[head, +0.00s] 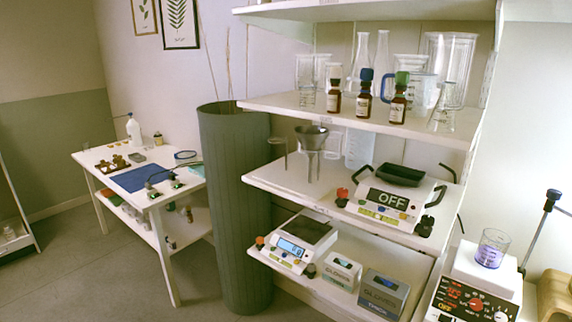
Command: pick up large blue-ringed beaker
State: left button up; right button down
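A clear beaker (491,248) with blue-purple markings or contents stands upright on the white top of a hot plate (474,290) at the lower right. I cannot tell for sure whether the blue is a ring. On the upper shelf, a large clear beaker (449,70) stands at the right end, with smaller glassware in front of it; no blue ring can be made out on it. A small blue-rimmed round item (185,155) lies on the white table at the left. Neither of my grippers is in view.
The shelf unit's upper board (285,104) holds several brown bottles (397,106) and flasks. Below are a scale reading OFF (391,201), another scale (291,247) and glove boxes (383,293). A tall grey bin (235,200) stands beside the white table (94,156). Floor (75,260) is clear at left.

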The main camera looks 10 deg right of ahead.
aim_at(495, 244)
jog(key=k+j+z, duration=0.15)
jog(key=z, duration=1.4)
